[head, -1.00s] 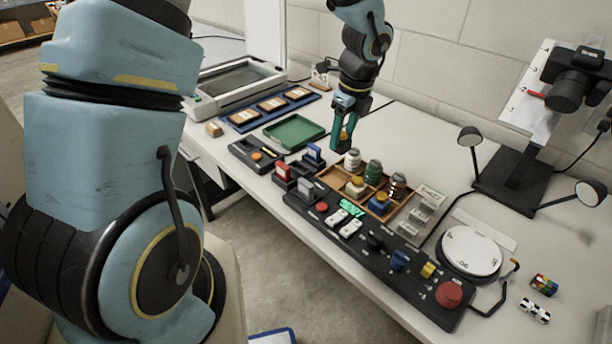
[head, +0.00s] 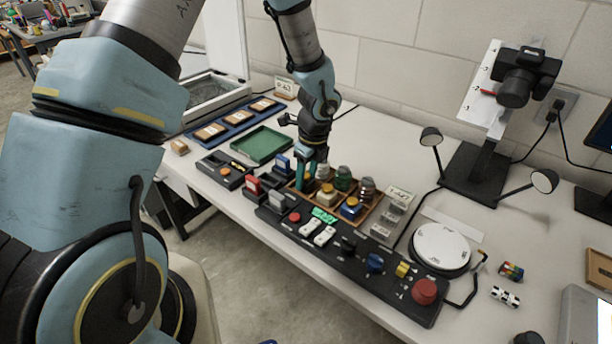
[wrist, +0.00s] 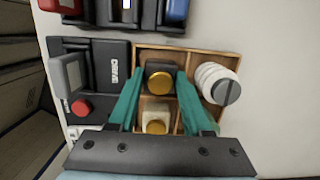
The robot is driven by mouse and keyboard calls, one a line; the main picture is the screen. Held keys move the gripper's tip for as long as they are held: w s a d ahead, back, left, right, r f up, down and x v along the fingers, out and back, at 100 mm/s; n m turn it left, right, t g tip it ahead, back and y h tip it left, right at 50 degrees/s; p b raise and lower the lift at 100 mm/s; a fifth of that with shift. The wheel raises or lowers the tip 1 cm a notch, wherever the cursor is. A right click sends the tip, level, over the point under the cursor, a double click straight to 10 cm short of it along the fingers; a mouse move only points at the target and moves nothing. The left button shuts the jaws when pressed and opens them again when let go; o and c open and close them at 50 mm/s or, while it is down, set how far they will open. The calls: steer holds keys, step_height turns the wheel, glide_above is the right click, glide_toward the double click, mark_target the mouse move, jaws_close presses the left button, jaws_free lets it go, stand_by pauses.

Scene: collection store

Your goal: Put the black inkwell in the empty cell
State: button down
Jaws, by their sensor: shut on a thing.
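The black inkwell with a gold cap (wrist: 160,78) is between the two green fingers of my gripper (wrist: 160,88) in the wrist view. My gripper is shut on it. In the head view my gripper (head: 306,180) points down at the left end of the wooden divided crate (head: 366,220). In the wrist view the inkwell appears within the outline of a corner cell of the crate (wrist: 188,52). I cannot tell whether it touches the cell floor. A cream inkwell with a gold cap (wrist: 156,122) is in the neighbouring cell, and a white jar (wrist: 216,84) stands on the other side.
A green jar (head: 343,179), a brown jar (head: 367,189) and a blue inkwell (head: 351,208) occupy other cells. Stamps (head: 284,164) stand close left of the crate. A black control panel (head: 340,262) runs along the front. A green tray (head: 262,145) lies further left.

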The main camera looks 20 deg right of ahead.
mark_target(312, 183)
steer(key=shift+f, duration=0.2)
steer(key=c, duration=0.6)
jaws_free()
steer(key=shift+r, duration=0.15)
step_height(312, 183, up, 12)
steer(key=s, duration=0.2)
steer(key=s+a+r+n, duration=0.1)
steer(key=a+r+n, duration=0.1)
steer(key=a+n, duration=1.2)
steer(key=a+r+n+h, duration=0.1)
steer(key=a+r+n, duration=0.2)
steer(key=a+n, duration=1.2)
steer(key=shift+s+a+b, duration=0.35)
steer(key=shift+s+a, duration=0.05)
steer(key=shift+a, duration=0.25)
